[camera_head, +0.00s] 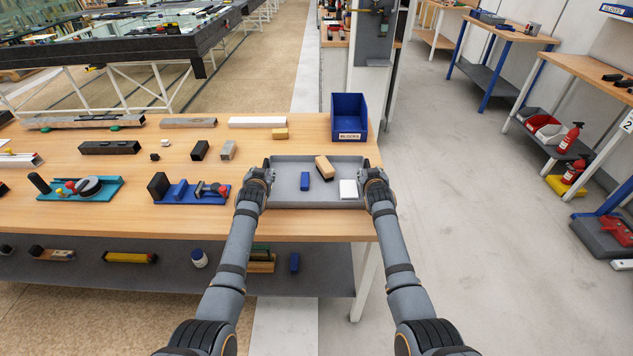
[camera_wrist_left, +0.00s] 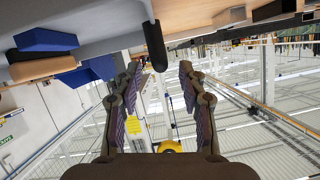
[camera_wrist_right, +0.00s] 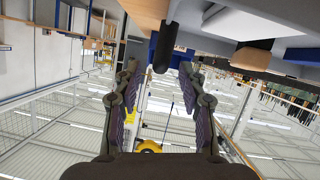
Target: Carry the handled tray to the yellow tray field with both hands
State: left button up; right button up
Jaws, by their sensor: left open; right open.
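The grey handled tray (camera_head: 285,198) lies on the wooden table near its right end. It holds a blue block (camera_head: 305,181), a tan block (camera_head: 324,167) and a white block (camera_head: 348,189). My left gripper (camera_head: 264,170) is at the tray's left end and my right gripper (camera_head: 371,172) is at its right end. In the left wrist view a dark handle (camera_wrist_left: 155,45) shows at the mouth of the open fingers. In the right wrist view the other dark handle (camera_wrist_right: 165,46) is likewise at the open fingertips. I cannot make out a yellow tray field.
A blue bin (camera_head: 349,117) labelled for blocks stands just behind the tray. A blue tool tray (camera_head: 190,196) and a teal tool tray (camera_head: 83,194) lie to the left. Loose blocks and bars lie further back. A grey shelf (camera_head: 180,275) runs below. Open floor lies to the right.

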aim_at(264, 167)
pick_arm(q)
jog(key=shift+x, duration=2.25)
pick_arm(e)
jog(key=shift+x, duration=2.25)
pick_arm(q)
grip_shut()
pick_arm(e)
grip_shut()
pick_arm(q)
jog(key=shift+r, duration=0.1)
pick_arm(e)
jog(key=shift+r, duration=0.1)
